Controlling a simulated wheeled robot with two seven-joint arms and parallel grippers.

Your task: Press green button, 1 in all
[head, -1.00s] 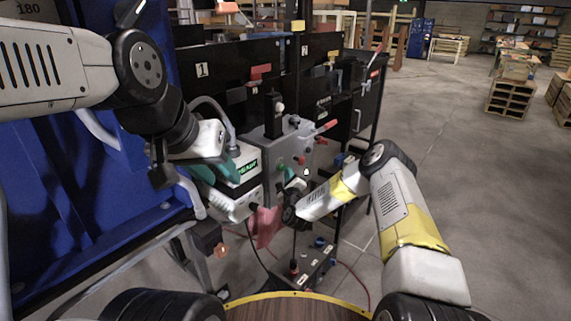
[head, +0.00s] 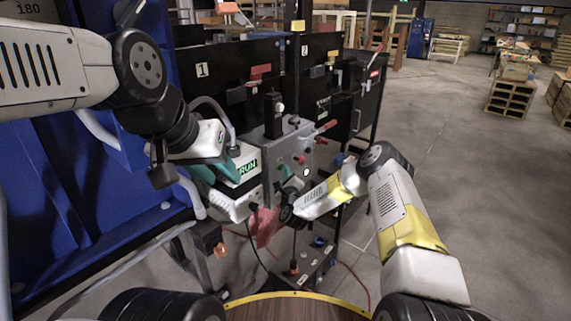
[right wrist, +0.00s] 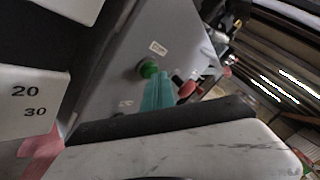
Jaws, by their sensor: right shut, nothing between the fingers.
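The green button (right wrist: 148,68) sits on the grey control panel (right wrist: 125,90) in the right wrist view. In the head view it is hidden behind my right gripper (head: 288,192). My right gripper is shut and empty. Its teal fingers (right wrist: 159,92) reach up to the button's edge; whether they touch it I cannot tell. A red knob (right wrist: 187,89) lies just right of the fingers.
The grey control box (head: 272,150) carries red knobs, a lit white lamp (head: 306,172) and a red-handled lever (head: 326,126). Black cabinets numbered 1 and 2 stand behind. Red cloth-like flaps (head: 265,226) hang below. Open floor lies to the right.

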